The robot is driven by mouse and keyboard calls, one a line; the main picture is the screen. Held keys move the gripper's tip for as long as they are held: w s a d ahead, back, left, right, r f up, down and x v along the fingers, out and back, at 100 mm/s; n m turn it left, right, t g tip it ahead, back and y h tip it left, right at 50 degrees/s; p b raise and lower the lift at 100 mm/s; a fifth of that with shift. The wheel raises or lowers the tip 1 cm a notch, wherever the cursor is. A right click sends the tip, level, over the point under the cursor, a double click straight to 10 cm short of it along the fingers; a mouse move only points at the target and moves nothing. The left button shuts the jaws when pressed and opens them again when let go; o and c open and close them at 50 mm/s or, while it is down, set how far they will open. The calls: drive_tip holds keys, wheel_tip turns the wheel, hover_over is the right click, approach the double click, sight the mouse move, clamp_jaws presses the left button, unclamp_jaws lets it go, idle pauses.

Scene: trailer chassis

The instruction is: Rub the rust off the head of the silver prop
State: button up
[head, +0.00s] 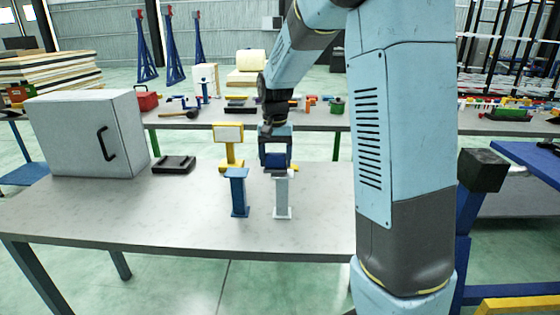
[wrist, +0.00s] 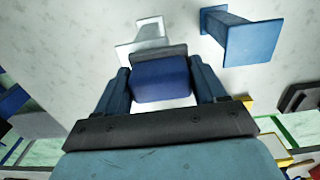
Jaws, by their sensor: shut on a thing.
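The silver prop (head: 283,198) stands upright on the grey table, right of the blue prop (head: 239,195). My gripper (head: 275,156) is shut on a dark blue block (head: 275,160) with a grey layer along one side. In the head view the block is just above or behind the silver prop's head; I cannot tell whether they touch. In the wrist view the block (wrist: 162,83) sits between both fingers and partly covers the silver prop (wrist: 140,46). The blue prop (wrist: 240,42) is to its right there. No rust is discernible on the visible part of the silver prop.
A yellow prop (head: 228,150) stands behind the blue one. A white cabinet (head: 85,135) and a black tray (head: 173,165) are at the left of the table (head: 140,220). The front of the table is clear. Another bench with tools stands behind.

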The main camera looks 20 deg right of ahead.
sight(275, 154)
drive_tip(key=shift+s+r, duration=0.15)
drive_tip(key=shift+r, duration=3.5)
drive_tip(key=shift+f, duration=0.1)
